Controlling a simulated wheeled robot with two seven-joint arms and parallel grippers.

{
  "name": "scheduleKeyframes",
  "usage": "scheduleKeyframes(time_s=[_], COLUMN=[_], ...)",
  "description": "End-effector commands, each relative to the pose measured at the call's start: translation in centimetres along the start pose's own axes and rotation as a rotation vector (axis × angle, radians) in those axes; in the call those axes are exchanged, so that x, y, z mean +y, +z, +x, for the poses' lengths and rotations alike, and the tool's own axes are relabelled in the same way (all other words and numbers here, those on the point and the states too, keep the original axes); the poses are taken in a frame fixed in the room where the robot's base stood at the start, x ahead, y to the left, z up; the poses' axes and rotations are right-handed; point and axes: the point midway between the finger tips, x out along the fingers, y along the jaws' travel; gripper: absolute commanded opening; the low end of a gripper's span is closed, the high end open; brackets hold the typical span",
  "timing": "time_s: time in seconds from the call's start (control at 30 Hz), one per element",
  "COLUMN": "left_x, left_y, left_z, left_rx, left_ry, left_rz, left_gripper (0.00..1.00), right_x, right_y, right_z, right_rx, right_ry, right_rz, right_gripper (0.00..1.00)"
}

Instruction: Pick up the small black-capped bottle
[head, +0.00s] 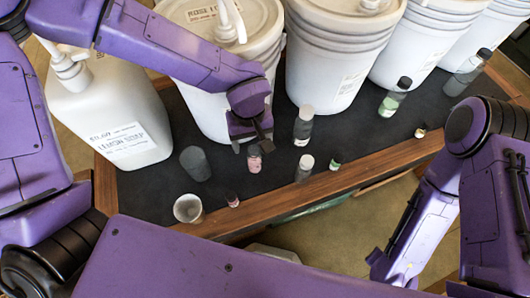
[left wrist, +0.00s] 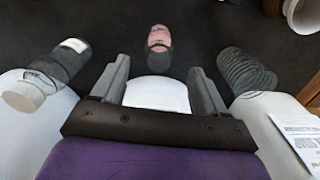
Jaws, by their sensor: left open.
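A small bottle with pink contents and a dark cap (head: 254,160) stands on the dark tabletop, just below my left gripper (head: 250,138). In the left wrist view the pink bottle (left wrist: 158,38) lies ahead of the gap between the two spread fingers of my left gripper (left wrist: 160,82). The fingers are open and apart from it.
White pump buckets (head: 325,60) line the back, close behind the left gripper. A white lemon soap jug (head: 110,115) stands left.

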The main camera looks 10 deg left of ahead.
Motion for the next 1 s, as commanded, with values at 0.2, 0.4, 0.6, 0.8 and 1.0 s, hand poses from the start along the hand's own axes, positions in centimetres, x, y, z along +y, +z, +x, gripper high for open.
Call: scheduleKeyframes(time_s=[0.2, 0.4, 0.6, 0.8, 1.0], left_x=[0.3, 0.6, 0.6, 0.6, 0.6], left_y=[0.1, -0.1, -0.1, -0.1, -0.1], left_z=[3.4, 6.7, 8.6, 8.6, 8.6], left_rx=[0.0, 0.002, 0.0, 0.0, 0.0], left_ry=[-0.002, -0.004, 0.001, 0.001, 0.001], left_rz=[0.006, 0.011, 0.006, 0.006, 0.006], left_gripper=[0.73, 0.73, 0.73, 0.64, 0.12], right_x=[0.0, 0.0, 0.0, 0.0, 0.0], right_y=[0.1, 0.1, 0.1, 0.1, 0.1], right_z=[0.3, 0.1, 0.2, 0.2, 0.2], right_rx=[-0.001, 0.0, 0.0, 0.0, 0.0], right_ry=[0.0, 0.0, 0.0, 0.0, 0.0], right_rz=[-0.001, 0.0, 0.0, 0.0, 0.0], right_gripper=[0.43, 0.43, 0.43, 0.43, 0.43])
